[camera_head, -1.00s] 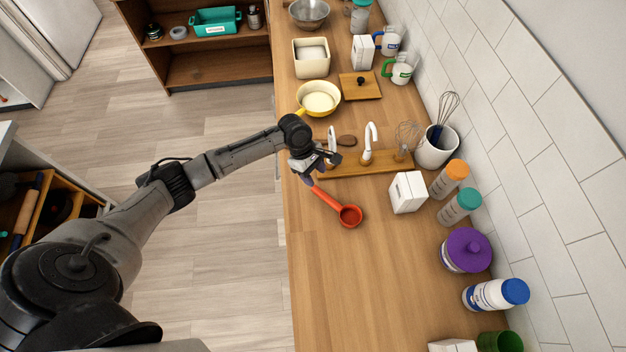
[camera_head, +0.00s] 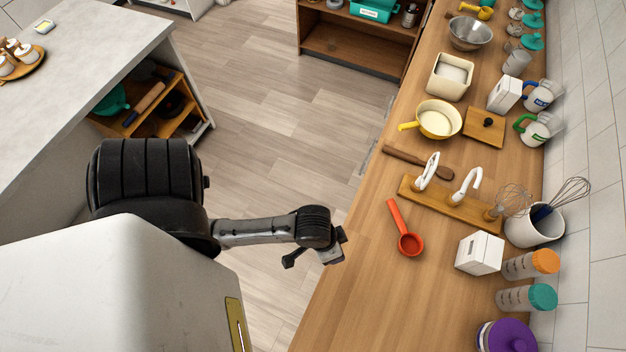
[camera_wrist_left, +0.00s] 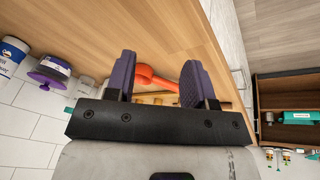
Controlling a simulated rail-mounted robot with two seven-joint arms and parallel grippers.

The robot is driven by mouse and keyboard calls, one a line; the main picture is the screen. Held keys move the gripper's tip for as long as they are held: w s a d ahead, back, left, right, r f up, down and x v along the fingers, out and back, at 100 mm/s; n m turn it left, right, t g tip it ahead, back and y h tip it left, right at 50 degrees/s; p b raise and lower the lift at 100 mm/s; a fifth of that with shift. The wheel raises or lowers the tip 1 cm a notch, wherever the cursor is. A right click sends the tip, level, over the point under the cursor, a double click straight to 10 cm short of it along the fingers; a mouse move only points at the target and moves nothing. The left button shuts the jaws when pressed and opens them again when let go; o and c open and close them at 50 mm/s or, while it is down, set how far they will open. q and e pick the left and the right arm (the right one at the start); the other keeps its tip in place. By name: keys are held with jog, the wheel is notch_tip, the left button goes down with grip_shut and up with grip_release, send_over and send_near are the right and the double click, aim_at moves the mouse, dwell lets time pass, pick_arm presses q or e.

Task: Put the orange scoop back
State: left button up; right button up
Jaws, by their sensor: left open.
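The orange scoop (camera_head: 410,243) lies on the wooden counter, its handle pointing up and left in the head view. A wooden base with white hooks (camera_head: 460,207) stands just beyond it; a whisk (camera_head: 514,199) is at its right end. My left gripper (camera_head: 315,257) is open and empty, left of the scoop and over the counter's left edge, apart from it. In the left wrist view, the scoop (camera_wrist_left: 146,74) shows between and beyond the two purple fingers (camera_wrist_left: 158,65), which hide part of it. My right gripper is out of view.
A white box (camera_head: 480,253), an orange-lidded jar (camera_head: 531,264) and a teal-lidded jar (camera_head: 527,298) stand right of the scoop. A yellow pan (camera_head: 436,120) is farther back. The near-left counter is clear.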

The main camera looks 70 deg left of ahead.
pick_arm(q)
jog(key=s+a+r, duration=0.1)
jog(key=s+m+y, duration=0.1)
jog(key=s, duration=0.1)
jog(key=s+a+r+m, duration=0.1)
jog(key=shift+s+a+r+y, duration=0.25)
jog(key=shift+a+r+y, duration=0.05)
jog(key=shift+r, duration=0.05)
